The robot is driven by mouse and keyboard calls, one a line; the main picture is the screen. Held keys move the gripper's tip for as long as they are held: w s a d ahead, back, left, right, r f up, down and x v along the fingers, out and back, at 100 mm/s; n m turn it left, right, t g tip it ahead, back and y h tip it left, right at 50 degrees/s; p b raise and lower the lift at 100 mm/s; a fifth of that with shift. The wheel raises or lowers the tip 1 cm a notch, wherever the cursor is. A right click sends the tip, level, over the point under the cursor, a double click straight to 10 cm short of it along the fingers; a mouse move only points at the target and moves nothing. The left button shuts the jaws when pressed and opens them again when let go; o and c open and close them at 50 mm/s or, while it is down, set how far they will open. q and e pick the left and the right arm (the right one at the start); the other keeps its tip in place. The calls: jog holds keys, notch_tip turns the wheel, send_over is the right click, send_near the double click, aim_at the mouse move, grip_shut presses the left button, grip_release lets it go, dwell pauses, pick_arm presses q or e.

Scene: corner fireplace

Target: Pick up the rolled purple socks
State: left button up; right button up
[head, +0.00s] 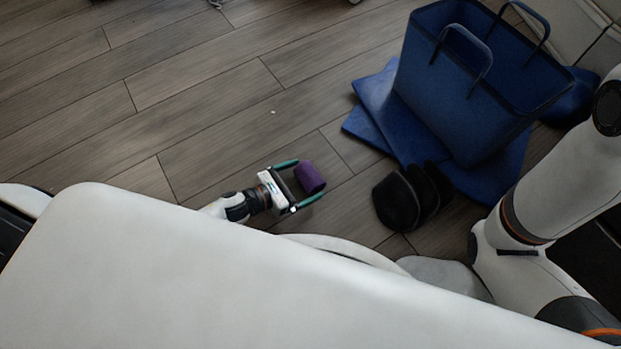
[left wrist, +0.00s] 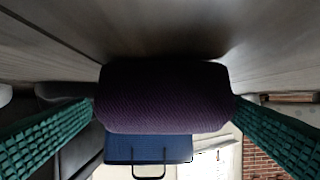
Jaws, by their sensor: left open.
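The rolled purple socks (head: 309,178) lie on the wooden floor in the head view, a short purple roll. In the left wrist view the socks (left wrist: 165,96) fill the middle, between the two green fingers. My left gripper (head: 304,185) is open, with one finger on each side of the socks. In the left wrist view the fingertips (left wrist: 165,100) come close to both ends of the roll; I cannot tell whether they touch. My right gripper is not in view; only my right arm shows at the right of the head view.
A blue bag (head: 455,90) with dark handles stands on blue folded cloth (head: 376,98) to the upper right. Black rounded items (head: 396,203) lie right of the socks. The wooden floor (head: 200,80) is clear at the upper left.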

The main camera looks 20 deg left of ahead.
aim_at(316, 174)
pick_arm(q)
jog(key=b+x, duration=0.3)
jog(key=x, duration=0.1)
jog(key=shift+w+f, duration=0.2)
jog(key=shift+w, duration=0.05)
jog(key=shift+w+d+b, duration=0.25)
jog(key=shift+w+b, duration=0.1)
jog(key=shift+b, duration=0.05)
jog(key=shift+r, duration=0.1)
jog(key=c, duration=1)
